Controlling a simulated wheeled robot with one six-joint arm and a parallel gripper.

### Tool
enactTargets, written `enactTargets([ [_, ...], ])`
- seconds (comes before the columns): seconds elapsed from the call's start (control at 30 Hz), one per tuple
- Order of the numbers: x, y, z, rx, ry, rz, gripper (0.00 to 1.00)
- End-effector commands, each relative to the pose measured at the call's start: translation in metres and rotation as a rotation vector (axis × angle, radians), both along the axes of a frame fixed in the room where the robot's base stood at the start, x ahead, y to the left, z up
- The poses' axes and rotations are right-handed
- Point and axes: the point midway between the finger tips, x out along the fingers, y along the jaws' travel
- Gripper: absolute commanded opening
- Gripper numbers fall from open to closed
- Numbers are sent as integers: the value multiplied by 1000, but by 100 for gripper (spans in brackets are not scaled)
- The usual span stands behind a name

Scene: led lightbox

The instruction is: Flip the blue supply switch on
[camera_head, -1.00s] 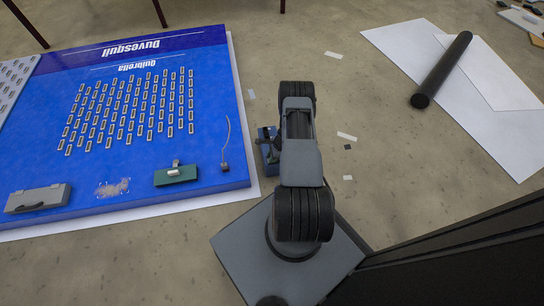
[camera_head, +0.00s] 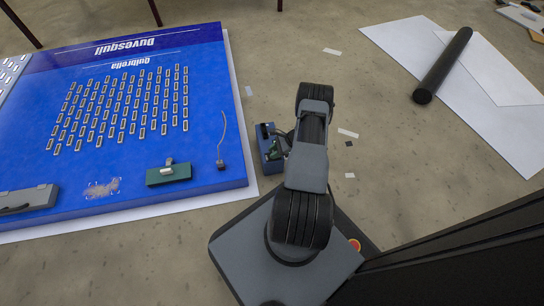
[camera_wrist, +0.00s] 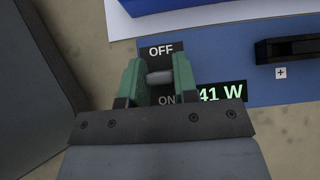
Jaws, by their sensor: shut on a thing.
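The blue supply (camera_head: 268,155) lies on the floor just right of the blue panel, partly hidden by my arm in the head view. In the wrist view its blue face (camera_wrist: 222,66) carries OFF and ON labels and a green-lit display (camera_wrist: 222,92), partly covered, reading "41 W". The grey switch lever (camera_wrist: 159,77) sits between the two labels. My gripper (camera_wrist: 158,70) has its green fingers on either side of the lever and is shut on it. The ON label is partly hidden behind the gripper.
The large blue lightbox panel (camera_head: 205,110) lies left, with a green block (camera_head: 168,175), a grey box (camera_head: 28,198) and a small wired plug (camera_head: 221,165). A black terminal (camera_wrist: 288,48) marked "+" is right of the switch. A black tube (camera_head: 442,66) lies on white sheets at right.

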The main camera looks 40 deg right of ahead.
Motion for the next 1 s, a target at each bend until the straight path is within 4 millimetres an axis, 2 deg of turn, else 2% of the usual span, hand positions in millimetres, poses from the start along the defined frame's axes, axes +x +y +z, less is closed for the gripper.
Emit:
enactTargets([
  [0.03,-1,-3,-5,31,-18,-4,4],
  [0.5,-4,-10,-3,258,-127,-2,4],
  [1.0,-4,-11,-3,300,-147,-2,4],
])
